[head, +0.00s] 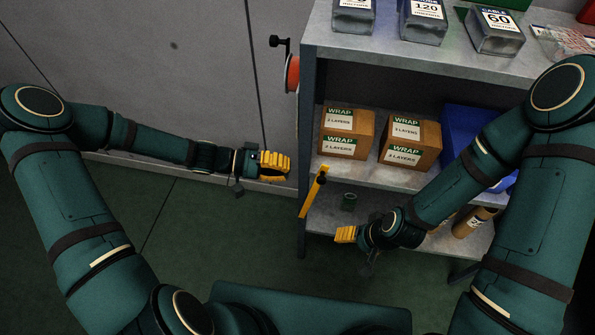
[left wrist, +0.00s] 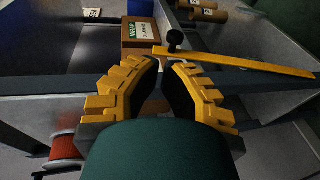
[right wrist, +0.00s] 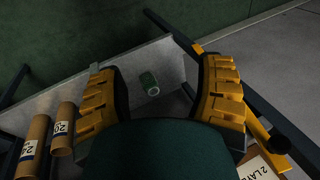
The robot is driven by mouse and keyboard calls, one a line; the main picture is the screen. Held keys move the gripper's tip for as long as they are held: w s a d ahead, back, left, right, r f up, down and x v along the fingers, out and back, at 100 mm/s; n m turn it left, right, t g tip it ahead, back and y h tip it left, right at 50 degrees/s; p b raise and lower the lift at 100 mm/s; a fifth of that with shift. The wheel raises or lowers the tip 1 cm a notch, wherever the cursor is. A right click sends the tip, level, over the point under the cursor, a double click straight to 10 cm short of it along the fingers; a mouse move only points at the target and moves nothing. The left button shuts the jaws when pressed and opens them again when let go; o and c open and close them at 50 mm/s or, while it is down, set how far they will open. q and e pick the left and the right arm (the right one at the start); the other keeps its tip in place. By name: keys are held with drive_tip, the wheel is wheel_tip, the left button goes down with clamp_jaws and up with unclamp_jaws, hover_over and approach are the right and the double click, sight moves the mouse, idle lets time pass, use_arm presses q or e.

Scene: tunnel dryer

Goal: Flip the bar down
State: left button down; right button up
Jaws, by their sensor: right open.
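The yellow bar (head: 312,195) is at the front left of the shelf unit, slanting in the head view with a dark round knob near its upper end. It also crosses the left wrist view (left wrist: 240,62) just beyond the fingertips, and part shows in the right wrist view (right wrist: 258,132). My left gripper (head: 284,165) is left of the bar, apart from it in the head view. Its fingertips lean close together with a narrow gap and nothing visible between them. My right gripper (head: 345,234) is open and empty, below and right of the bar.
The metal shelf unit (head: 312,24) holds cardboard wrap boxes (head: 347,133), a blue bin (head: 466,125) and labelled containers on top. A green cylinder (head: 349,201) and brown rolls (head: 474,222) are on the lower shelf. A red-orange reel (head: 292,74) hangs at the left side. Floor is clear at left.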

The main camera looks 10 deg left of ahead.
use_arm(q)
drive_tip(key=r+v, duration=0.1)
drive_tip(key=v, duration=0.5)
drive_tip(key=shift+p, duration=0.35)
drive_tip(key=shift+w+a, duration=0.1)
